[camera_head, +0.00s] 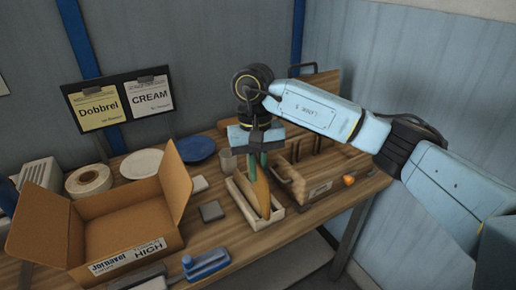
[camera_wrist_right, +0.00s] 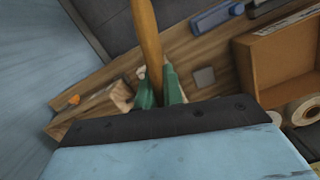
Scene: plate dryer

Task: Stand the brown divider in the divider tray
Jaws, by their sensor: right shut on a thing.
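The brown divider (camera_head: 262,190) is a thin upright panel below my right gripper (camera_head: 258,160). The green fingers are shut on its upper part. In the right wrist view the divider (camera_wrist_right: 149,45) runs between the green fingertips (camera_wrist_right: 160,90). In the head view its lower end is over or inside a narrow pale tray (camera_head: 277,215); I cannot tell whether it touches the tray floor. The gripper and divider hide part of the tray. My left gripper is in neither view.
An open cardboard box (camera_head: 120,228), a grey block (camera_head: 211,211), a blue tool (camera_head: 207,264) and a blue plate (camera_head: 196,149) lie to the left.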

